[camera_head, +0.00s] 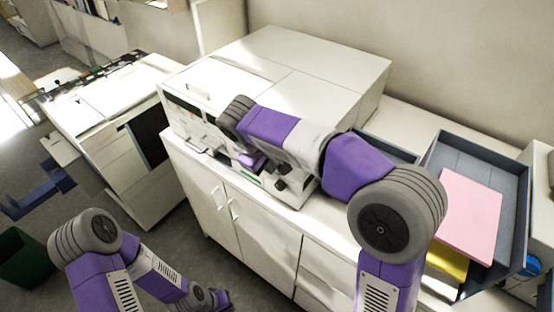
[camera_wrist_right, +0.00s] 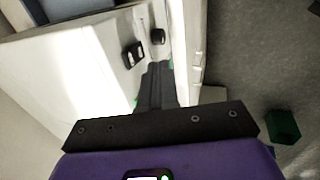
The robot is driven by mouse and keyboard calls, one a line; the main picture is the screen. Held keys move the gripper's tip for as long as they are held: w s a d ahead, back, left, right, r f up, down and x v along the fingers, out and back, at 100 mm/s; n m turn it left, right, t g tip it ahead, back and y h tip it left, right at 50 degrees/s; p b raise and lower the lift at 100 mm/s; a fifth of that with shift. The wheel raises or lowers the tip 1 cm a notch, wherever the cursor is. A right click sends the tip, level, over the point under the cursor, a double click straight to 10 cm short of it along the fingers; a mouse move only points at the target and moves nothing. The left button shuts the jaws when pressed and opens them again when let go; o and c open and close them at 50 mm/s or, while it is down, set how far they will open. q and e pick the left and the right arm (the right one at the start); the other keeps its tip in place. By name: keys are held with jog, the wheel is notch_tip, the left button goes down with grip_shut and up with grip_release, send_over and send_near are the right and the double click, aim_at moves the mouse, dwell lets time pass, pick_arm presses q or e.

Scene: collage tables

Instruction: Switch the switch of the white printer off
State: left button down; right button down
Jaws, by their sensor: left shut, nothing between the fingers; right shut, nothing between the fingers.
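The white printer (camera_head: 300,62) stands on a white cabinet. Two small dark parts (camera_head: 281,176) show on its front near the right end; they may be its switch, but its setting is too small to tell. In the head view my right arm partly hides the printer front. My left gripper (camera_head: 221,300) is shut and empty, low in front of the cabinet.
A grey tray (camera_head: 520,215) with pink paper (camera_head: 470,215) is right of the printer. Another white machine (camera_head: 110,100) stands at left. A green bin (camera_head: 22,258) is on the floor, also in the wrist view (camera_wrist_right: 284,126). Floor before the cabinet looks clear.

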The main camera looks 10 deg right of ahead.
notch_tip(320, 180, up, 9)
jog(key=p, duration=0.1)
jog(key=shift+s+a+r, duration=0.15)
jog(key=shift+s+a, duration=0.2)
jog(key=shift+a, duration=0.05)
